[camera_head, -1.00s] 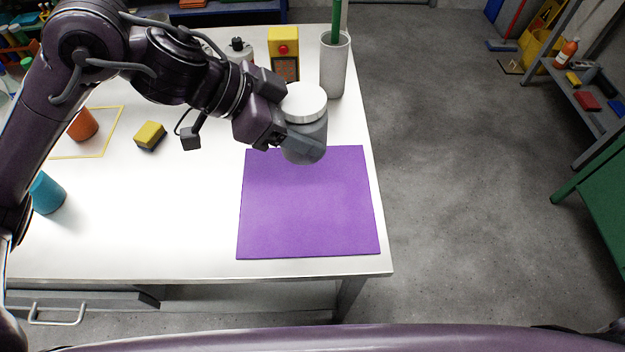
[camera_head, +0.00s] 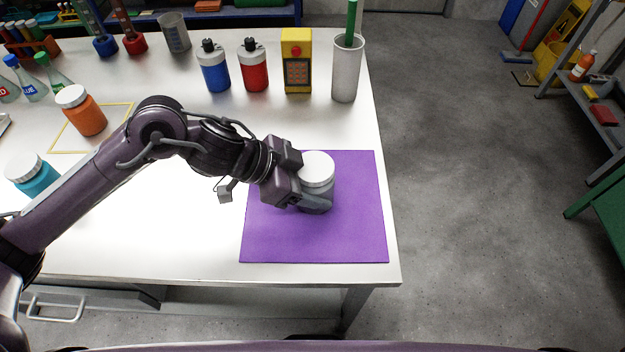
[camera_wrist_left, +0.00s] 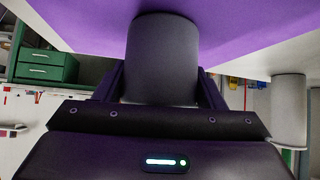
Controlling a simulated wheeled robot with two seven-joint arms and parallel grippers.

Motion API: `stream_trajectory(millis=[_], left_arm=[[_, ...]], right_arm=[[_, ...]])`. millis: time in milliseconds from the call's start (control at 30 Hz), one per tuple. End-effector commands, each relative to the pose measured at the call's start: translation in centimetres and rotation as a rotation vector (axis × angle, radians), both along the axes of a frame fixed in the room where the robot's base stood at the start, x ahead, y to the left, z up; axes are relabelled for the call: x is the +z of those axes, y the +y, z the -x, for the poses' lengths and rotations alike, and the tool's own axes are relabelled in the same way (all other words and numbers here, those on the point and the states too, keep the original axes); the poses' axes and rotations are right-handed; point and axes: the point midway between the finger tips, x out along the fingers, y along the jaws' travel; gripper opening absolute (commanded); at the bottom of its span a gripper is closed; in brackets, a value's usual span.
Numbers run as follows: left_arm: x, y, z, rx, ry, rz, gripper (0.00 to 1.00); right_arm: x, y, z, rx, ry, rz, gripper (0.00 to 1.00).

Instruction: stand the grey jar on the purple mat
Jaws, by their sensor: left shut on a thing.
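The grey jar (camera_head: 322,192) with its white lid (camera_head: 317,167) is upright over the middle of the purple mat (camera_head: 275,238). My left gripper (camera_head: 313,203) is shut on the jar from its left side. In the left wrist view the jar (camera_wrist_left: 162,60) sits between the two fingers, with the purple mat (camera_wrist_left: 85,22) at its far end. The jar's base is at or very close to the mat; I cannot tell whether it touches. The fingers hide part of the jar's lower body. My right gripper is not in view.
A grey cup (camera_head: 346,75) with a green rod stands behind the mat, beside a yellow device (camera_head: 297,62). Red (camera_head: 253,70) and blue (camera_head: 213,70) bottles stand further left. Orange (camera_head: 85,115) and teal (camera_head: 38,178) jars are at the left. The table's right edge is close to the mat.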

Motion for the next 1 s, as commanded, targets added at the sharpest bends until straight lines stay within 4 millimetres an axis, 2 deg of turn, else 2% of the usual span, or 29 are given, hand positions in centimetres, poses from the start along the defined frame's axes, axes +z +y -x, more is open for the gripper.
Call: stream_trajectory(millis=[233, 267, 400, 767, 1000], left_arm=[[-0.2, 0.0, 0.0, 0.0, 0.0, 0.001, 0.28], [-0.2, 0.0, 0.0, -0.001, -0.001, 0.0, 0.66], [-0.2, 0.0, 0.0, -0.001, -0.001, 0.0, 0.85], [0.3, 0.1, 0.0, 0.0, -0.001, 0.0, 0.85], [2.9, 3.2, 0.4, 0.004, -0.004, -0.003, 0.85]], right_arm=[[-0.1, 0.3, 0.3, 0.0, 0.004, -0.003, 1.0], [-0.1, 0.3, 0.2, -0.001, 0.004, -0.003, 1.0], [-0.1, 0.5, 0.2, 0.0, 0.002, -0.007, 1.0], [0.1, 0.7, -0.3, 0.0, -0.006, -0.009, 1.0], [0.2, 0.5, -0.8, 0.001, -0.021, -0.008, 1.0]])
